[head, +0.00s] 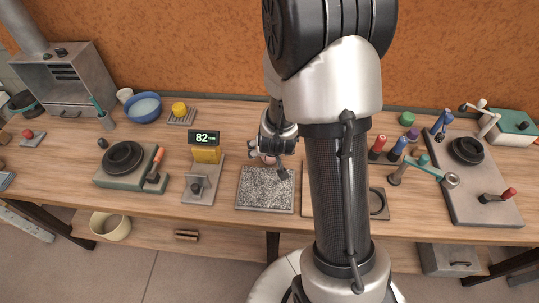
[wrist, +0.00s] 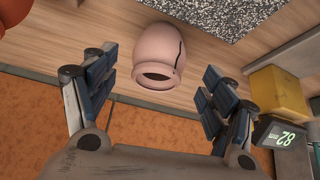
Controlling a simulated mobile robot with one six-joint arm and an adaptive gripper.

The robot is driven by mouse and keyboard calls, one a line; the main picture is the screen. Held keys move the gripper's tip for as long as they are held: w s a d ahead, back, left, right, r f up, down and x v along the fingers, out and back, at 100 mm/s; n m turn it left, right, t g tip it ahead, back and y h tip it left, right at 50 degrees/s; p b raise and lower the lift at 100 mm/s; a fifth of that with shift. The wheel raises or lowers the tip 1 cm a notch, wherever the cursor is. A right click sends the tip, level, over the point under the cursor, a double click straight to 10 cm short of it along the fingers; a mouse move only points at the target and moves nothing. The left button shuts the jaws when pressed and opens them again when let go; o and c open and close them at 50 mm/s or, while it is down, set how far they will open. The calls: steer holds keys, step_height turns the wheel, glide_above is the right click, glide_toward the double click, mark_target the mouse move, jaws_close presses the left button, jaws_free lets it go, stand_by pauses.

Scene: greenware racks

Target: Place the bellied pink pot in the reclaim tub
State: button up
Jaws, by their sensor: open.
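The bellied pink pot (wrist: 158,52) stands on the wooden table beside a speckled slab, its dark mouth showing in the wrist view. A dark crack-like line runs down its right side. In the head view only a little of the pink pot (head: 268,160) shows behind my gripper. My gripper (head: 271,161) is open; in the wrist view its fingers (wrist: 160,80) are spread to either side of the pot, with gaps on both sides. A cream tub (head: 98,222), which may be the reclaim tub, stands below the table at the left.
The speckled slab (head: 265,190) lies in front of the pot. A yellow block with an "82" display (head: 204,138) stands to the left. A blue bowl (head: 144,118) and a turntable (head: 123,157) are farther left. My arm hides part of the table's right half.

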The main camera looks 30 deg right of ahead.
steer(key=b+x, duration=0.2)
steer(key=x, duration=0.3)
steer(key=shift+d+f, duration=0.1)
steer(key=shift+f, duration=0.25)
steer(key=shift+r, duration=0.1)
steer(key=c, duration=1.3)
